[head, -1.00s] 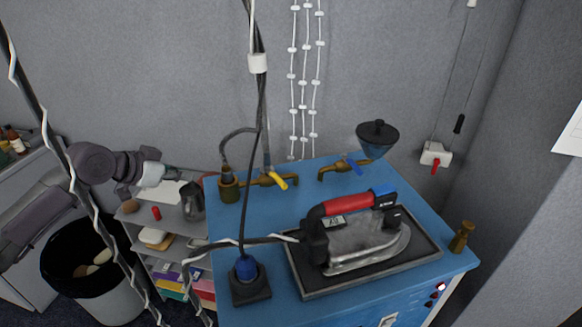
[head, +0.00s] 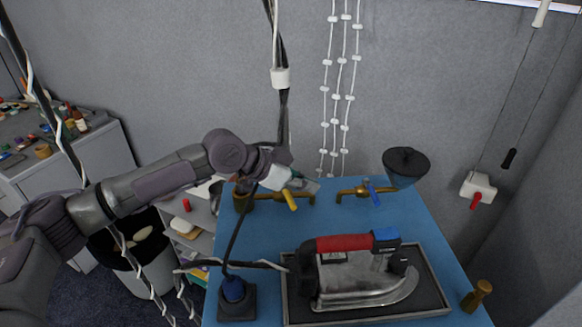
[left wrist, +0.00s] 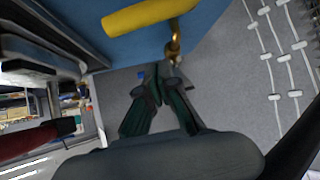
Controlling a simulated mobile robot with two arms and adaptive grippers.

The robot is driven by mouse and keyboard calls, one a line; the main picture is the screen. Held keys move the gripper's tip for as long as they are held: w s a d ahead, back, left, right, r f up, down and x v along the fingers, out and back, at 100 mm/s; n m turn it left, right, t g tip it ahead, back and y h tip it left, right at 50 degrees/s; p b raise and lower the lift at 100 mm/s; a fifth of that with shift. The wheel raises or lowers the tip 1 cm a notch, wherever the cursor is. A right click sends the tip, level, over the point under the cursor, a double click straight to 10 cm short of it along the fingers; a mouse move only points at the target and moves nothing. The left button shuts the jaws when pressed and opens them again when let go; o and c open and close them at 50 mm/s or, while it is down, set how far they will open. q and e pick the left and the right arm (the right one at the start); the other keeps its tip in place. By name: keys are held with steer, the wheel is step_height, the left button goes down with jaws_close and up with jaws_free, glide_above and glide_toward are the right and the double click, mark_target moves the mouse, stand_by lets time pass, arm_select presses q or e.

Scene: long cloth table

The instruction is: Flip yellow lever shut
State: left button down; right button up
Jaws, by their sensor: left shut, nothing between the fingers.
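The yellow lever (head: 290,200) sits on a brass valve (head: 306,197) at the back left of the blue table and points toward the front. In the left wrist view the yellow lever (left wrist: 150,15) lies across the top, with a brass part (left wrist: 174,42) at its right. My left gripper (head: 312,186) is just behind and above the lever in the head view. In the left wrist view its dark green fingers (left wrist: 158,76) are shut and empty, with the lever apart from them. My right gripper is not in view.
A second brass valve with a blue lever (head: 373,192) stands to the right, beside a dark funnel (head: 406,162). A red-handled iron (head: 360,280) rests on a tray in front. A black cable (head: 238,220) hangs close to my left gripper.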

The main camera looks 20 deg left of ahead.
mark_target(292, 199)
arm_select(q)
steer(key=a, duration=0.1)
steer(key=s+a+f, duration=0.1)
steer(key=s+a+p, duration=0.1)
steer(key=shift+a+f, duration=0.15)
steer(key=shift+a, duration=0.1)
steer(key=shift+a+f, duration=0.1)
steer(key=shift+a, duration=0.05)
steer(key=shift+w+d+f, duration=0.1)
steer(key=shift+w+d, duration=0.05)
steer(key=shift+d, duration=0.1)
steer(key=shift+s+a+f+m+g+h+b, duration=0.25)
steer(key=shift+a+m+g+b, duration=0.3)
steer(key=shift+b, duration=0.45)
steer(key=shift+s+a+r, duration=0.2)
steer(key=shift+a, duration=0.05)
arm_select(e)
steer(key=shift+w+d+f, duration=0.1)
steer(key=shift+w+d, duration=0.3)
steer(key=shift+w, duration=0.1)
arm_select(q)
steer(key=shift+r, duration=0.1)
